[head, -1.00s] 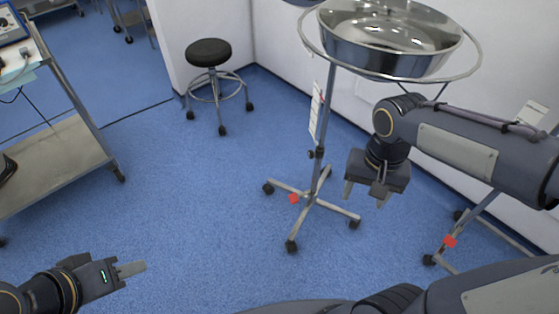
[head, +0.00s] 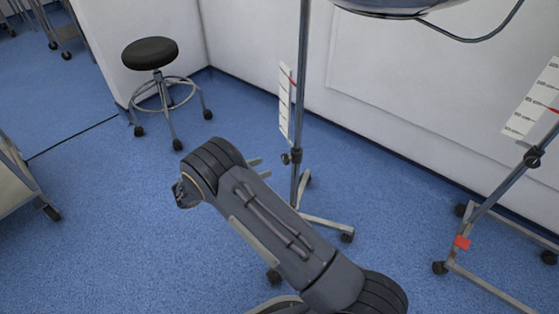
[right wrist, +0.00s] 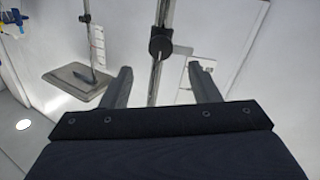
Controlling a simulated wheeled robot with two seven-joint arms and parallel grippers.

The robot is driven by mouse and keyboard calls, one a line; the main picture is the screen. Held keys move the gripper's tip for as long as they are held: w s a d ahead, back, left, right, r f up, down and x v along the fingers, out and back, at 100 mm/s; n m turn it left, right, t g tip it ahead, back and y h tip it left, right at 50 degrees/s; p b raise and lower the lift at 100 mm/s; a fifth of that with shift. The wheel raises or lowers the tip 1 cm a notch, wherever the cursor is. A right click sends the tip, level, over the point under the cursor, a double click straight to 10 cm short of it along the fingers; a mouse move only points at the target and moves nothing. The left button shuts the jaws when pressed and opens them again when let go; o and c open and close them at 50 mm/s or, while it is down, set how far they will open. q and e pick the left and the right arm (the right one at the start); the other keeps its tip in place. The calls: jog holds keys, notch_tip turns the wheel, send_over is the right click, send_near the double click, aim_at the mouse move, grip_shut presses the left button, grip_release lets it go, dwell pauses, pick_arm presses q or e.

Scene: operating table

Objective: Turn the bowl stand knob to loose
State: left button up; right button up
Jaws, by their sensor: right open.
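The bowl stand's pole (head: 301,70) stands upright right of centre in the head view. Its dark knob (head: 292,157) sits on a collar low on the pole. The steel bowl (head: 395,8) is mostly cut off at the top edge. My right gripper (head: 259,168) is largely hidden behind my own arm; its fingertips show just left of the knob, apart from it in the picture. My left gripper is out of view.
A second stand (head: 490,200) with a label is at the right. A black stool (head: 150,53) stands at the back left, and a cart (head: 15,185) is at the left edge. White walls are behind the bowl stand.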

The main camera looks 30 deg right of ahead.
aim_at(283, 160)
jog(key=d+b, duration=0.2)
jog(key=d, duration=0.5)
jog(key=shift+s+d, duration=0.1)
jog(key=shift+d, duration=0.25)
jog(key=c, duration=1)
